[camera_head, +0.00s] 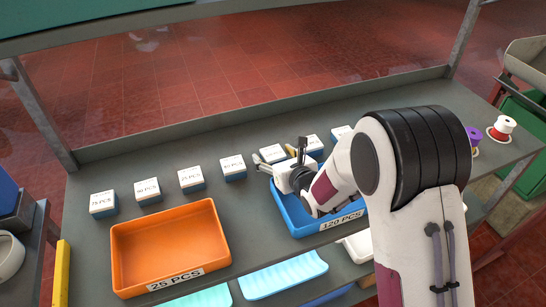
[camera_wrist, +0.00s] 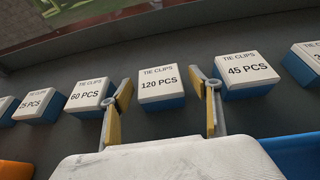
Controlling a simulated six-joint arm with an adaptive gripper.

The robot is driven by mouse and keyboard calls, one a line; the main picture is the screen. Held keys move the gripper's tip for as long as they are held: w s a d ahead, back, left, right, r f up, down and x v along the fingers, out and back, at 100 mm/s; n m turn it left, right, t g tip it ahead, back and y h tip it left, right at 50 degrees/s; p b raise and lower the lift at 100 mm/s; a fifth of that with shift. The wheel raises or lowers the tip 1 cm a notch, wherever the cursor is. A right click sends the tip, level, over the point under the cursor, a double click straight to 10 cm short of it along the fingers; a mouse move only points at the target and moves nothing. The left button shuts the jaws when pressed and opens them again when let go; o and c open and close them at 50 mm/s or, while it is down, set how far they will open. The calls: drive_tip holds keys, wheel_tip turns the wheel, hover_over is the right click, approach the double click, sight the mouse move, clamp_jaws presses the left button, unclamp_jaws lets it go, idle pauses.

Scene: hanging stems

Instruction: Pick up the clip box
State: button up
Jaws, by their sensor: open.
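A white-and-blue clip box marked TIE CLIPS 120 PCS stands upright on the grey shelf in the wrist view (camera_wrist: 162,88). In the head view it is the box (camera_head: 270,152) just behind my gripper, partly hidden. My gripper (camera_head: 293,152) is open and empty. In the wrist view its yellow-padded fingers stand apart on the left and right of the 120 PCS box, which appears ahead between them; no contact is visible. Similar boxes stand beside it: 60 PCS (camera_wrist: 89,94) and 25 PCS (camera_wrist: 38,104) on the left, 45 PCS (camera_wrist: 245,74) on the right.
More boxes continue the row leftward, including one marked 75 PCS (camera_head: 103,204). An orange tray labelled 25 PCS (camera_head: 122,262) and a blue tray labelled 120 PCS (camera_head: 290,213) stand in front; my arm partly covers the blue one. Spools (camera_head: 502,128) stand at the right end.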

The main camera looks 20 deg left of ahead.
sight(274, 154)
idle(0.5)
drive_tip(key=c, duration=1.2)
drive_tip(key=shift+r, duration=0.15)
drive_tip(key=shift+r, duration=4.85)
